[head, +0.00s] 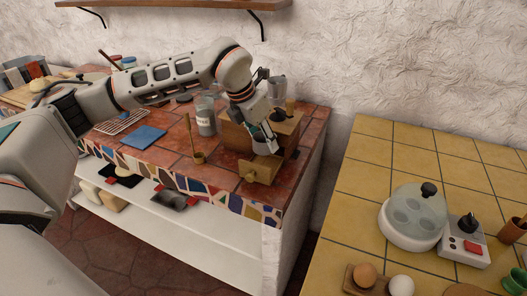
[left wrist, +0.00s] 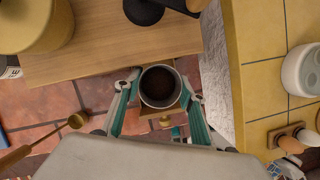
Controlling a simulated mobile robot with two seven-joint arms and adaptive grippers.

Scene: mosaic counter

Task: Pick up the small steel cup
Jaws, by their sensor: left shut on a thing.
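The small steel cup (left wrist: 160,87) shows in the left wrist view as a round metal rim with a dark inside. My left gripper (left wrist: 158,90) has its two teal-padded fingers on either side of the cup and is shut on it. In the head view my left gripper (head: 266,143) is over the front of a wooden box on the tiled counter, above its pulled-out drawer (head: 262,168). The cup is mostly hidden by the gripper there, and I cannot tell whether it still touches anything below.
A glass jar (head: 206,120), a brass scoop (head: 198,157) and a blue mat (head: 143,137) are on the counter left of the box. A metal pot (head: 277,88) stands behind. A gap separates the yellow counter (head: 365,185), with its egg cooker (head: 413,216), at right.

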